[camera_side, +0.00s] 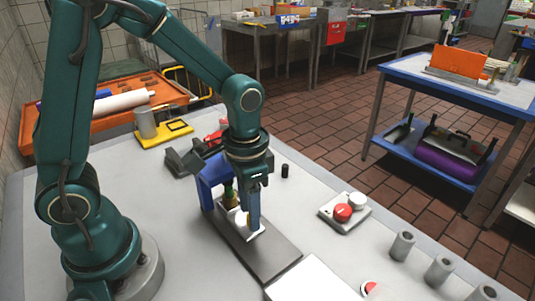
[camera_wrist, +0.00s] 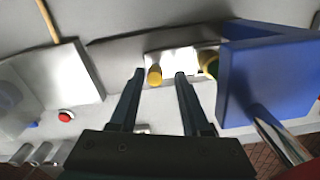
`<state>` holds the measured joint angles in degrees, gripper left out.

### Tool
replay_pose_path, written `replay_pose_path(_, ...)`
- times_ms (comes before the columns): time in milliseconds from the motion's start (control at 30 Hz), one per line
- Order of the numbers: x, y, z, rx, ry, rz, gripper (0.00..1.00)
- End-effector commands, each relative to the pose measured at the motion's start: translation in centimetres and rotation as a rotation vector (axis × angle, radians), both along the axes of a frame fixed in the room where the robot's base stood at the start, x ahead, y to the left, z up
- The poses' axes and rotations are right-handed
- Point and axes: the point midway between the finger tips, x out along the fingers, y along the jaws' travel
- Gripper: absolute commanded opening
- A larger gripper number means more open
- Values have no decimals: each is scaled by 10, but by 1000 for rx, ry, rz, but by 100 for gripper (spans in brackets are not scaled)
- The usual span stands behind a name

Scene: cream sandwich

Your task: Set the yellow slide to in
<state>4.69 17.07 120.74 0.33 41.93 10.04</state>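A yellow knob (camera_wrist: 155,76) stands on a white plate (camera_wrist: 180,58) in the wrist view; I take it to be the handle of the yellow slide. The white plate (camera_side: 257,232) lies on a long grey base running under the blue frame (camera_side: 212,176). My gripper (camera_wrist: 160,75) is open, pointing down, with the yellow knob between its two fingertips, closer to the left one. A gap shows on the right; I cannot tell whether the left finger touches. In the side view my gripper (camera_side: 252,222) partly hides the knob.
The blue frame (camera_wrist: 268,75) stands close on the right of my fingers in the wrist view, with a green and yellow part (camera_wrist: 208,64) beside it. A red and white button box (camera_side: 342,212) and grey cylinders (camera_side: 402,245) stand at the right. A white panel (camera_side: 310,281) lies in front.

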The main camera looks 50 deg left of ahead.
Motion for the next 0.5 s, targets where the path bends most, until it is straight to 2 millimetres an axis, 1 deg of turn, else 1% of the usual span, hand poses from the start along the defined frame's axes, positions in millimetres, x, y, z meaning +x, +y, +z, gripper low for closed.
replay_pose_path(333, -1, -2, 1, -3, 2, 0, 54)
replay_pose_path(433, 0, -2, 9, -3, 0, 0, 54)
replay_pose_path(500, 1, -2, 19, -3, -4, 0, 54)
